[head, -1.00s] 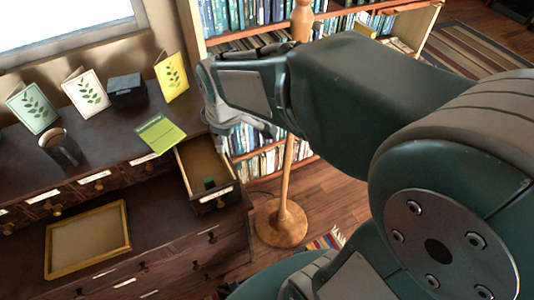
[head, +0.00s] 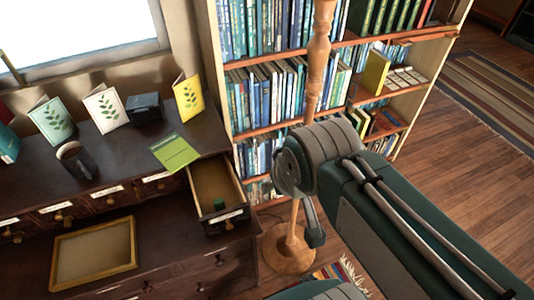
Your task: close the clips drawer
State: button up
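One small drawer (head: 227,217) of the dark wooden cabinet stands pulled out, with a white label and a knob on its front. Its label is too small to read. Its inside is bare light wood except for a small green thing (head: 219,203) near the front. The end of my arm, with my gripper (head: 312,226), is to the right of the open drawer in the picture, in front of the lamp pole. It is apart from the drawer front in the picture. Its fingers are mostly hidden, so their opening cannot be made out.
The cabinet top holds leaf-print cards (head: 189,96), a dark box (head: 145,107), a green booklet (head: 175,151) and a dark cup (head: 75,160). A wooden frame (head: 95,252) lies on the lower ledge. A wooden stand (head: 289,248) and bookshelf (head: 262,132) are close by on the right.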

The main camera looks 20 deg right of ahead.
aim_at(211, 179)
jog(key=k+j, duration=0.2)
jog(key=k, duration=0.25)
jog(key=k+j, duration=0.25)
jog(key=k, duration=0.25)
